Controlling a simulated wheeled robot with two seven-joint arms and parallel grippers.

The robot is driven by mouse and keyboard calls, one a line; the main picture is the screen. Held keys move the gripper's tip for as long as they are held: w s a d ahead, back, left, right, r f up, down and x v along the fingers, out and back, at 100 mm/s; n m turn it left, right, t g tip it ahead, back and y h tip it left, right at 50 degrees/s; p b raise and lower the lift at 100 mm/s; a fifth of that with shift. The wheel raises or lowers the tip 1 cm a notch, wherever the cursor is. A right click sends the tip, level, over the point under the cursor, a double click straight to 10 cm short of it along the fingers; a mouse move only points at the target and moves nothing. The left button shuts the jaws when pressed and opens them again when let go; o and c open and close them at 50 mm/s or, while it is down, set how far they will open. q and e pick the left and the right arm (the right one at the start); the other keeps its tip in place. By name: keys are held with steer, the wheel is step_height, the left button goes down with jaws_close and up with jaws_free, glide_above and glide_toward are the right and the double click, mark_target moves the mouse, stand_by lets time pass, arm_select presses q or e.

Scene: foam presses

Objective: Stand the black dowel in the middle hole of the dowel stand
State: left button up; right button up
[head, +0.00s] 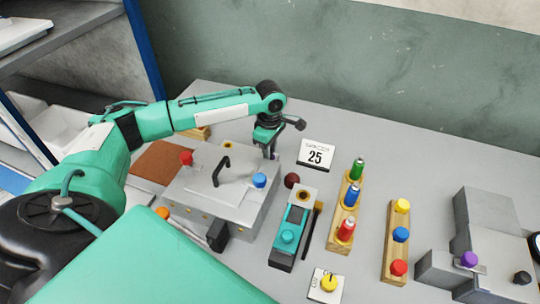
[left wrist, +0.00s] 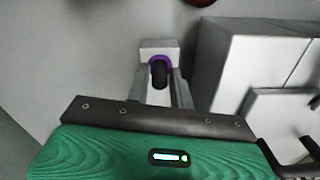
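In the left wrist view a short black peg (left wrist: 158,75), which I take for the black dowel, sits in front of a purple ring (left wrist: 157,60) on a small pale block (left wrist: 158,44). The two fingers of my left gripper (left wrist: 160,88) lie on either side of the peg; whether they touch it is unclear. In the head view my left gripper (head: 268,150) points down just behind the metal press box (head: 205,205), which hides what is low there. A wooden stand (head: 335,242) holds green, blue and red pieces in a row. My right gripper is out of view.
A dark red ball (head: 291,180) and a teal device (head: 288,237) lie right of the press box. A card reading 25 (head: 315,155) stands behind. A wooden strip with coloured knobs (head: 391,253) and grey blocks (head: 480,219) are farther right. The table's back right is clear.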

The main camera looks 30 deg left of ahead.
arm_select(q)
jaws_close()
